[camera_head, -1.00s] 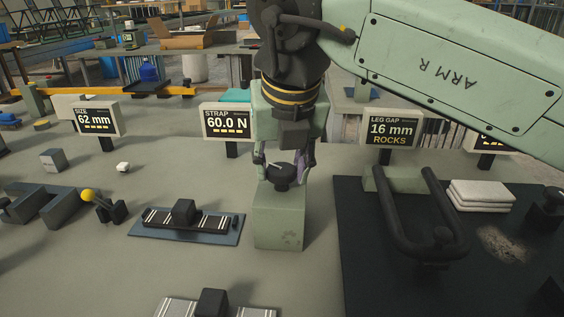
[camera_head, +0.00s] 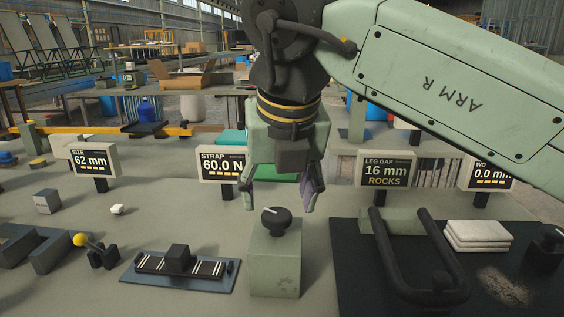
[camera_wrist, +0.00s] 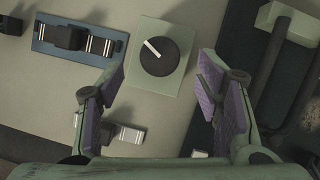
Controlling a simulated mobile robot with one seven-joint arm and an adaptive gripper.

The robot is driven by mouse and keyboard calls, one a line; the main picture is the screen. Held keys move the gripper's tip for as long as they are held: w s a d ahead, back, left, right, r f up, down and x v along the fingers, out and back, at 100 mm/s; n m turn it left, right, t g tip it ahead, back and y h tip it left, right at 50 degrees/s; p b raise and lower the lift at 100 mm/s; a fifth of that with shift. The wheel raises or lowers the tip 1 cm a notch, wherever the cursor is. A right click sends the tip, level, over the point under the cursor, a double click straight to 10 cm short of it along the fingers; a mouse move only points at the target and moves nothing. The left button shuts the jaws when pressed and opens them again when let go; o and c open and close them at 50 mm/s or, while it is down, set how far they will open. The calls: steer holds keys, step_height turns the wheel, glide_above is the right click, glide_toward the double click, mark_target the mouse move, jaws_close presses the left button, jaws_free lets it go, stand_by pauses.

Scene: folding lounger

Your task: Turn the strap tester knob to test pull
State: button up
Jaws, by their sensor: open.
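The strap tester knob (camera_head: 276,219) is black and round with a white pointer mark, on top of a pale green box (camera_head: 274,263). In the wrist view the knob (camera_wrist: 165,50) lies beyond the fingertips, its pointer aimed to the upper left. My gripper (camera_head: 281,203) is open and empty above and slightly behind the knob, with its fingers apart and clear of it. It also shows in the wrist view (camera_wrist: 160,75), with purple pads on both fingers. The strap display (camera_head: 222,164) behind reads 60.0 N.
A strap on a blue plate (camera_head: 180,268) lies left of the box. On the right, a dark mat (camera_head: 355,290) carries a black tube frame (camera_head: 385,258) and folded white cloths (camera_head: 478,236). A size display (camera_head: 91,160) and a leg gap display (camera_head: 387,170) stand behind.

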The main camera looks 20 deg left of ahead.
steer(key=v, duration=0.8)
steer(key=shift+f, duration=0.1)
